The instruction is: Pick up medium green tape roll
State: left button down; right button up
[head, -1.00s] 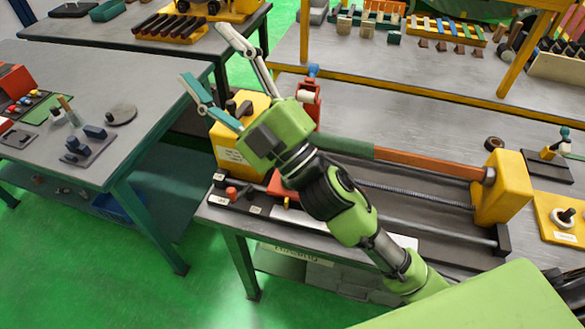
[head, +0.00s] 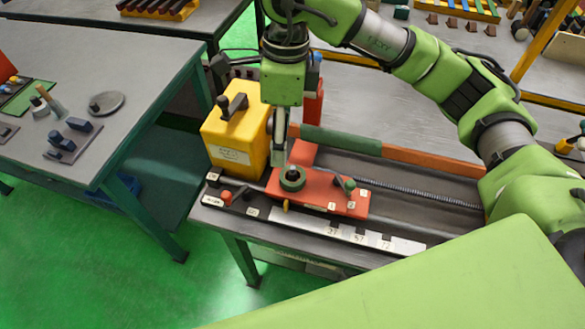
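A round green roll (head: 291,181) with a dark centre lies on the red-orange carriage (head: 335,204) of the winding machine in the head view. It looks like the green tape roll; I cannot tell its size class. My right gripper (head: 280,148) points down just above and slightly left of the roll. Its fingers are seen nearly edge-on, so the gap between them is hidden. I cannot tell whether they touch the roll. My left gripper is not in view.
A yellow headstock (head: 236,135) with a dark handle stands left of my gripper. A green-knobbed lever (head: 349,184) rises from the carriage. A green and orange bar (head: 340,141) runs behind it. A grey table (head: 150,75) with small tools stands left.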

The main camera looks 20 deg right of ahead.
aim_at(291, 172)
jog(key=shift+h, duration=0.5)
jog(key=f, duration=0.2)
jog(key=d+f+p, duration=0.1)
jog(key=f, duration=0.2)
jog(key=d+f+p, duration=0.1)
jog(key=f, duration=0.1)
jog(key=shift+w+f, duration=0.25)
jog(key=shift+f, duration=0.15)
jog(key=f+p, duration=0.1)
jog(key=f, duration=0.1)
jog(key=f+p, duration=0.2)
jog(key=shift+s+f, duration=0.2)
jog(key=shift+f, duration=0.5)
jog(key=c, duration=1.2)
